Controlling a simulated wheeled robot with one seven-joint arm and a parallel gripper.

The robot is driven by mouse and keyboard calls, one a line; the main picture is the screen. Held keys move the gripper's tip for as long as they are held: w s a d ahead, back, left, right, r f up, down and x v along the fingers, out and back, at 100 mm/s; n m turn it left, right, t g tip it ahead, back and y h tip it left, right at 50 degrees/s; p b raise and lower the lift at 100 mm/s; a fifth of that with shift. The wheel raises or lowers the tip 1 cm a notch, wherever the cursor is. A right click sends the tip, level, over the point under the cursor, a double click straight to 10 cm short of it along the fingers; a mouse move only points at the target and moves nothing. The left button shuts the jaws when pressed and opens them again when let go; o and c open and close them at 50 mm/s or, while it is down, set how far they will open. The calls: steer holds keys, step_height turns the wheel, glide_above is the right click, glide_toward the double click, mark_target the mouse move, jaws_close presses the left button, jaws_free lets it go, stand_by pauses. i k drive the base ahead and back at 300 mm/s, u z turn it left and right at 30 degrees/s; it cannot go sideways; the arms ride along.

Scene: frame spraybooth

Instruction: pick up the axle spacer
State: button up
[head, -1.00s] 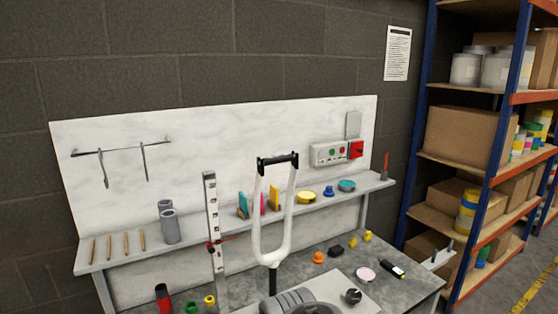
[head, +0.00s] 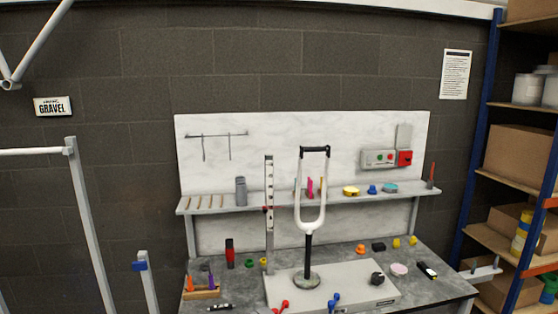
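A white fork (head: 312,228) stands upside down on a black post (head: 308,256), which rises from a round foot on the workbench. A black bar (head: 314,149) bridges the fork's two upper ends. It looks like the axle spacer, but I cannot tell for sure at this size. Nothing touches the bar in this view. My gripper is not in view.
The workbench (head: 210,275) carries a light plate (head: 385,292) and many small coloured parts. A tall ruler-like upright (head: 269,205) stands left of the fork. Storage racking (head: 477,130) is at right.

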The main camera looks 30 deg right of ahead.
mark_target(320, 148)
steer(key=z, duration=1.1)
steer(key=i, duration=1.65)
steer(key=u, duration=0.7)
